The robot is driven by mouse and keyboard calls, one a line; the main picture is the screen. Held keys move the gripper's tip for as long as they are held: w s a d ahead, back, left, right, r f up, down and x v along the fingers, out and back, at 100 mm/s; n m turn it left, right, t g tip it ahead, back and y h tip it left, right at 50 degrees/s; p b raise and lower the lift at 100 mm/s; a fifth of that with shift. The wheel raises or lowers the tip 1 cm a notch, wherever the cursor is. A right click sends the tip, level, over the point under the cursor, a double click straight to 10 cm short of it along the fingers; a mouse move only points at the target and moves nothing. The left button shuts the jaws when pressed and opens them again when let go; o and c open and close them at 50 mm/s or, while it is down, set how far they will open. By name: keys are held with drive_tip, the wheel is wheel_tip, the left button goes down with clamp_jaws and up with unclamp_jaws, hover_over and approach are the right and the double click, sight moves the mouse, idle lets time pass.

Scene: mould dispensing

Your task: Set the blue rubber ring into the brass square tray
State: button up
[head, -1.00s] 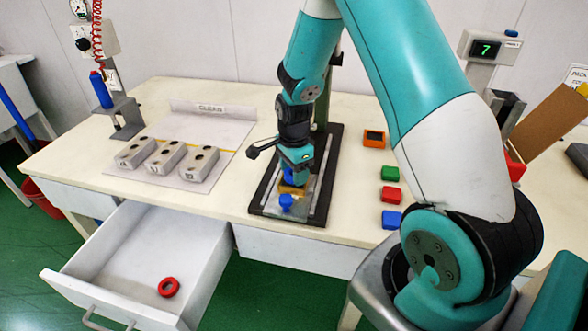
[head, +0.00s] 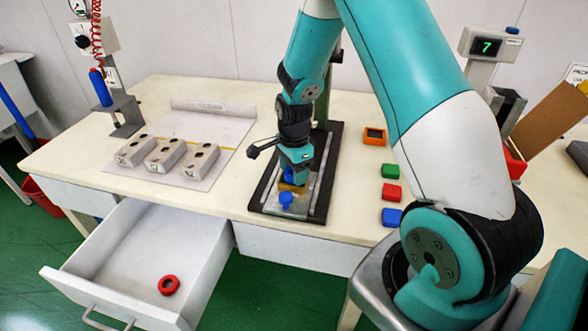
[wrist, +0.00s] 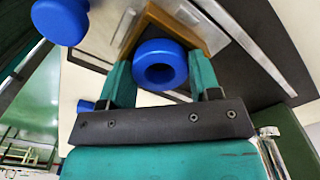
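The blue rubber ring (wrist: 160,65) sits between the two teal fingers of my gripper (wrist: 162,80) in the wrist view. Both fingers meet its sides, and its hole faces the camera. The brass square tray (wrist: 205,42) shows just behind the ring; its edges are partly hidden by the ring and fingers. In the head view my gripper (head: 291,172) points down over the brass tray (head: 297,188) on the dark fixture. I cannot tell whether the ring touches the tray floor.
A blue knob (head: 286,199) stands in front of the tray; a large blue knob (wrist: 60,20) is close in the wrist view. Grey mould blocks (head: 165,156) lie to the left. Coloured blocks (head: 391,192) lie to the right. An open drawer (head: 205,255) holds a red ring (head: 169,285).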

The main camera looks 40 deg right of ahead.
drive_tip(key=o, duration=0.4)
drive_tip(key=shift+o, duration=0.2)
drive_tip(key=shift+r, duration=0.1)
wheel_tip(320, 180, up, 17)
drive_tip(key=shift+r, duration=0.1)
idle(0.3)
drive_tip(key=s+a+r+n+y, duration=0.2)
drive_tip(key=s+a+r+n, duration=0.2)
drive_tip(key=s+a+n, duration=0.7)
drive_tip(key=s+a+r+n+y+p, duration=0.1)
drive_tip(key=s+a+r+n+y, duration=0.1)
drive_tip(key=s+a+n, duration=0.9)
drive_tip(key=r+n, duration=0.1)
drive_tip(key=n, duration=0.3)
drive_tip(key=shift+s+a+r+n, duration=0.15)
drive_tip(key=shift+a+r+n, duration=0.05)
drive_tip(key=shift+r+n, duration=0.15)
